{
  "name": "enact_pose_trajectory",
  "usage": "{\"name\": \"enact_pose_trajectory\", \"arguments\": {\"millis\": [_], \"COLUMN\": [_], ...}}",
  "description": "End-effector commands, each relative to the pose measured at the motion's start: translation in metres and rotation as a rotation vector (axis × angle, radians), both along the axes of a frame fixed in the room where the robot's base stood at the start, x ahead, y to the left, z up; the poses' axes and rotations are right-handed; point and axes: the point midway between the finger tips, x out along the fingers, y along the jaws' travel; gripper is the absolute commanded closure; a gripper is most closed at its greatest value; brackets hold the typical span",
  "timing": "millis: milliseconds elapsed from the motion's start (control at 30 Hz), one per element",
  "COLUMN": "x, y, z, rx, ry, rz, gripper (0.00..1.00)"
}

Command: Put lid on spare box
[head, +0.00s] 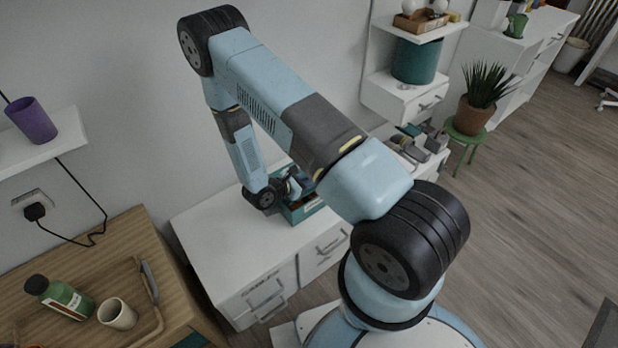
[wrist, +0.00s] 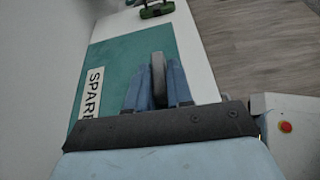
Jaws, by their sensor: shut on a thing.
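My gripper (head: 293,184) is over the teal box (head: 301,211) on the white desk. In the wrist view my gripper's blue fingers (wrist: 158,78) are shut on a grey upright handle (wrist: 158,62). The handle stands on a flat teal surface, which looks like the lid (wrist: 118,58), with a white label reading "SPAR" and a partly hidden letter. The arm hides part of the box and lid in the head view. I cannot tell whether the lid touches the box.
The white desk (head: 232,250) has free room left of the box. Grey and dark items (head: 420,143) lie on its right end. A teal cylinder (head: 415,61) stands on the wall shelf above. A potted plant (head: 475,112) is further right. A wooden table (head: 75,262) is at left.

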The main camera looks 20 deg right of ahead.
Motion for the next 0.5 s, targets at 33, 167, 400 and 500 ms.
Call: {"name": "enact_pose_trajectory", "arguments": {"millis": [33, 167, 400, 500], "x": [0.000, 0.000, 0.000, 0.000], "y": [0.000, 0.001, 0.002, 0.002], "z": [-0.005, -0.015, -0.030, -0.034], "rx": [-0.002, -0.001, -0.001, -0.001], "ry": [0.001, 0.000, -0.001, 0.000], "rz": [0.001, 0.002, 0.004, 0.004], "gripper": [1.00, 1.00, 1.00, 1.00]}}
